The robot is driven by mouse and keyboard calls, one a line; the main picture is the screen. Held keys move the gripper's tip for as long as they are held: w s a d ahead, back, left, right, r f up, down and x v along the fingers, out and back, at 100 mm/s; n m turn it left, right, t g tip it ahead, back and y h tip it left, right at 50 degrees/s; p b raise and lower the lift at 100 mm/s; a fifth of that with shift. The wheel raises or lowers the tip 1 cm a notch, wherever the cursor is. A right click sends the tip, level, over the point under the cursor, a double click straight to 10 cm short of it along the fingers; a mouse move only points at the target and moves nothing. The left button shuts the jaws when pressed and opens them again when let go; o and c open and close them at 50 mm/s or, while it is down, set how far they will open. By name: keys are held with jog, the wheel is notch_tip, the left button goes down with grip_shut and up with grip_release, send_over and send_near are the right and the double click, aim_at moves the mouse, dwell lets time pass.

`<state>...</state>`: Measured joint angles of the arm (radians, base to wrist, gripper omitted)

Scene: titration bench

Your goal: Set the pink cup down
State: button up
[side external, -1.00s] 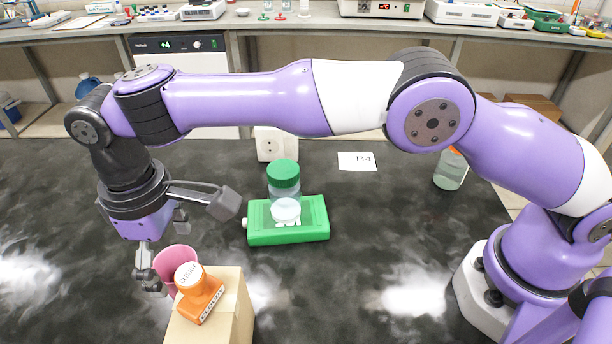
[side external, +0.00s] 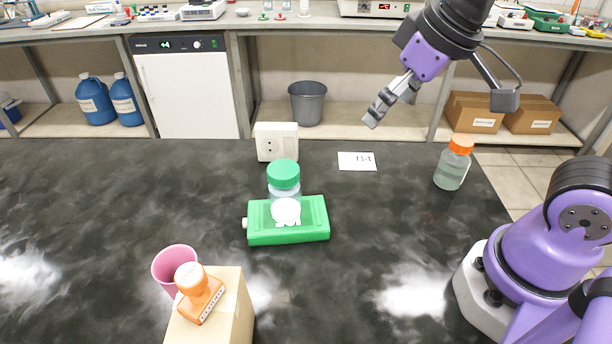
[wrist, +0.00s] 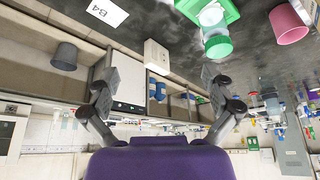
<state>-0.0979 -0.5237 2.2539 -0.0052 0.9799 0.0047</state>
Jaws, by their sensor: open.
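The pink cup (side external: 172,264) stands upright at the front left of the dark bench, partly hidden by a wooden block and an orange stamp. It also shows in the wrist view (wrist: 288,24) at the upper right, apart from my gripper. My gripper (side external: 377,116) is raised at the upper right of the side view, far from the cup. In the wrist view my gripper (wrist: 158,80) has its fingers spread wide with nothing between them.
An orange stamp (side external: 199,292) rests on a wooden block (side external: 232,310) beside the cup. A green device (side external: 288,237) bears a green-lidded jar (side external: 284,177). A white socket box (side external: 276,141), a label card (side external: 357,161) and an orange-capped bottle (side external: 453,165) stand farther back. The bench's left middle is clear.

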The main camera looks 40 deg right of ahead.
jog(key=shift+m+t+h, duration=0.3)
jog(key=shift+m, duration=0.3)
jog(key=s+f, duration=0.1)
jog(key=s+d, duration=0.1)
jog(key=s+d+f, duration=0.1)
jog(key=shift+s+d+f, duration=0.25)
jog(key=shift+f, duration=0.05)
jog(key=c, duration=0.3)
jog(key=m+y, duration=1.3)
jog(key=m, duration=0.8)
send_near(159, 276)
jog(key=shift+g, duration=0.4)
jog(key=x, duration=0.4)
jog(key=shift+w+a+r, duration=0.1)
jog(key=shift+w+a, duration=0.25)
